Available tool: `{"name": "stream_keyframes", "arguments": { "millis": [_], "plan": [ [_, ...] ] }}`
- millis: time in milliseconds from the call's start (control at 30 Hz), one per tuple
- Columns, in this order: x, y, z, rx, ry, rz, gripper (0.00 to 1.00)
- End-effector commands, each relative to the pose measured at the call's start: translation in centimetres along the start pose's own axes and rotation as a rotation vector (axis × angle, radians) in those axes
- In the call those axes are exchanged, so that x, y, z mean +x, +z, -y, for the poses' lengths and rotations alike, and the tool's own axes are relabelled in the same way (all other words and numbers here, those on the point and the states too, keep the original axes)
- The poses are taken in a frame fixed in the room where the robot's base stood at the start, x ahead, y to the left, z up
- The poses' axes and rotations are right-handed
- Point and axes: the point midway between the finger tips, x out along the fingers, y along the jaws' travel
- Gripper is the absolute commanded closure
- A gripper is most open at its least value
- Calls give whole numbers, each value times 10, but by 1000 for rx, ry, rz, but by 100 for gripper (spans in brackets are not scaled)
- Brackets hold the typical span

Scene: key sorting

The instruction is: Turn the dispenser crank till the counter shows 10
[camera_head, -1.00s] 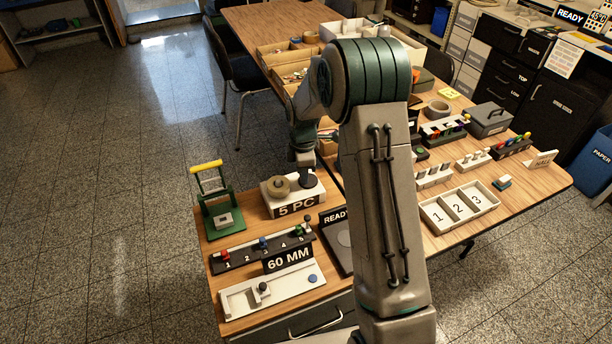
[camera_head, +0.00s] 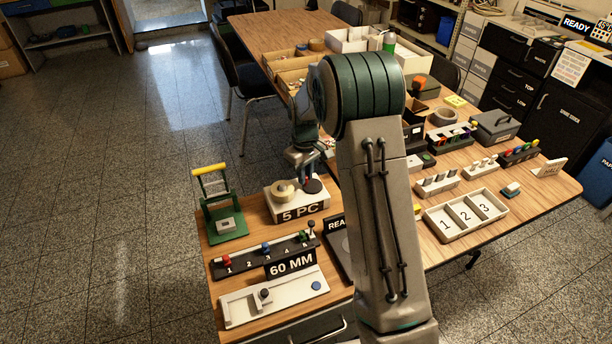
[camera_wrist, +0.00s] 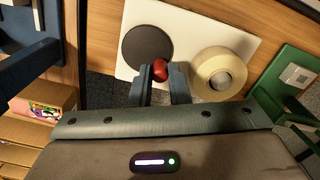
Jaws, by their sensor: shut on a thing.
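A white dispenser box (camera_head: 270,205) stands on the near table, with a "5 PC" label (camera_head: 299,214) on its front. A beige roll (camera_head: 282,191) and a dark round disc (camera_head: 313,186) sit on its top. Both also show in the wrist view, the roll (camera_wrist: 219,72) at right and the disc (camera_wrist: 147,47) at left. My gripper (camera_wrist: 160,80) is shut on a red knob (camera_wrist: 160,68) at the edge of the disc, between disc and roll. In the head view my gripper (camera_head: 304,172) is over the box, its fingertips hard to make out. The crank's arm is hidden.
A green stand with a yellow bar (camera_head: 209,169) is left of the box. A numbered slider rack (camera_head: 263,255) and a "60 MM" sign (camera_head: 291,262) are in front. Trays and boxes fill the far table.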

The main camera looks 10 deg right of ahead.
Motion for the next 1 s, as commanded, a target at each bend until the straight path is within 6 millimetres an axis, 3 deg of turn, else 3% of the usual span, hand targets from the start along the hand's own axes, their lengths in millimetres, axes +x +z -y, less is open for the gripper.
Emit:
{"name": "stream_keyframes", "arguments": {
  "millis": [1000],
  "plan": [
    [-2,-8,-19,961,1,-6,100]
  ]
}}
